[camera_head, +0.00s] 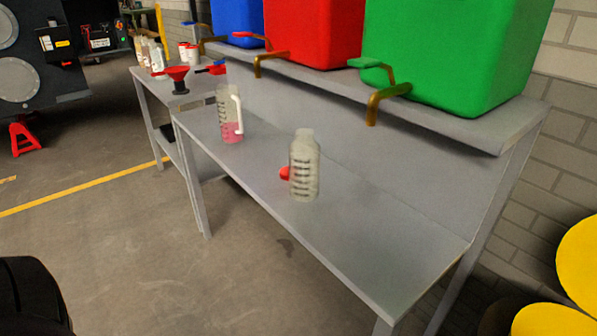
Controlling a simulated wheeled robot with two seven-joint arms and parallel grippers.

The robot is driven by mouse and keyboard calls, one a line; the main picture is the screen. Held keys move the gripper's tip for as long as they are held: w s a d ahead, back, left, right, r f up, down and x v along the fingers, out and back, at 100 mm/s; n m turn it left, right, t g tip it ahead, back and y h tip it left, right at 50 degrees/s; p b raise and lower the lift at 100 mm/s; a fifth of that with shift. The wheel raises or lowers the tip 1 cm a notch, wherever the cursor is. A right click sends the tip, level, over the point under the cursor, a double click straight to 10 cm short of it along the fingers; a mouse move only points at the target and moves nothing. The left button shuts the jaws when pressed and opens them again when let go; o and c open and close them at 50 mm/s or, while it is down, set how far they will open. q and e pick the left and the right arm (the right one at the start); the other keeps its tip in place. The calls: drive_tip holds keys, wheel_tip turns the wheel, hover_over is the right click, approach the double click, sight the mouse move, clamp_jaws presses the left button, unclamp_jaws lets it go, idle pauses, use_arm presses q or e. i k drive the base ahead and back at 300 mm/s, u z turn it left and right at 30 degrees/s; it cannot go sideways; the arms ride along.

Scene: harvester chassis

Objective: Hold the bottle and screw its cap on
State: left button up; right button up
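A translucent, pale bottle (304,170) with dark graduation marks stands upright on the grey bench. Its neck is at the top and no cap shows on it. Neither of my grippers is in view, and nothing is holding the bottle or the cap.
A jug (230,115) with pink liquid stands farther left on the bench (390,250). Blue, red and green tanks (450,50) with taps sit on the shelf above. The bench's right end is clear. Rounded yellow objects (580,265) stand at right.

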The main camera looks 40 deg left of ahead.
sight(304, 152)
drive_tip(key=z, duration=3)
drive_tip(key=k, duration=1.9)
drive_tip(key=u, duration=2)
